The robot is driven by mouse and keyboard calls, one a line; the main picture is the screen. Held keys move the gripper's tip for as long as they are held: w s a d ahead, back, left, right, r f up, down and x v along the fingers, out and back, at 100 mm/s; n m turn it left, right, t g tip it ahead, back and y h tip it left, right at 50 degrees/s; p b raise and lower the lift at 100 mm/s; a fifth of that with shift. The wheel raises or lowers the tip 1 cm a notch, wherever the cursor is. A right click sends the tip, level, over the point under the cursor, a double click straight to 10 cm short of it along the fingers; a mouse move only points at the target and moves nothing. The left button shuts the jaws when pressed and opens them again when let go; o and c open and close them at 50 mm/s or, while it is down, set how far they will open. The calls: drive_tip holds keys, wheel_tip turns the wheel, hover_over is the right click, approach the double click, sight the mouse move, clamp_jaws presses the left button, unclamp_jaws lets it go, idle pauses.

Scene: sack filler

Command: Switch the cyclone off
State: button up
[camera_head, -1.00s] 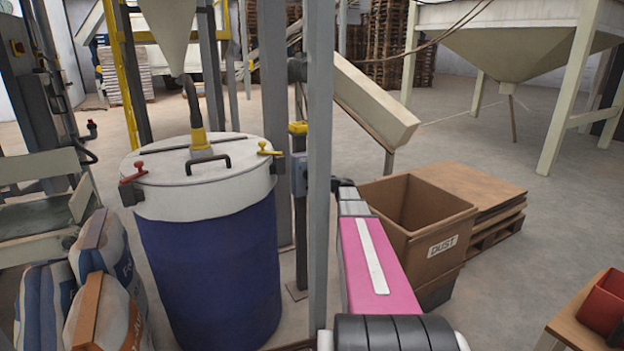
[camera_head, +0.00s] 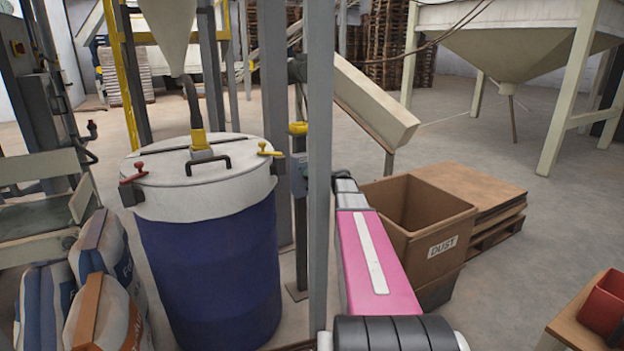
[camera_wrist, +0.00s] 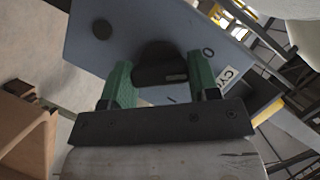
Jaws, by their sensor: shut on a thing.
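In the wrist view, a blue-grey switch box (camera_wrist: 105,55) fills the upper middle, tilted in the picture. Its black knob (camera_wrist: 155,62) sits between the two green fingers of my gripper (camera_wrist: 160,80), which are shut on it. An O shows right of the knob and a dark stroke below it. A pale mark on the knob shows, but which position it points to is unclear. A label reading "CY" (camera_wrist: 228,76) is partly cut off. In the head view, the box (camera_head: 299,174) stands behind a grey upright, which hides my gripper. The cyclone cone (camera_head: 172,28) is above the blue drum.
The grey upright (camera_head: 319,130) stands directly left of my pink arm. The white-lidded blue drum (camera_head: 210,265) is left of it. A brown DUST bin (camera_head: 420,225) is close on the right. Sacks (camera_head: 100,305) stand at lower left. Open floor lies at right.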

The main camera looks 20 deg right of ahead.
idle(0.5)
drive_tip(key=o, duration=0.9)
drive_tip(key=v, duration=1)
drive_tip(key=shift+s+d+r, duration=0.1)
drive_tip(key=shift+s, duration=0.25)
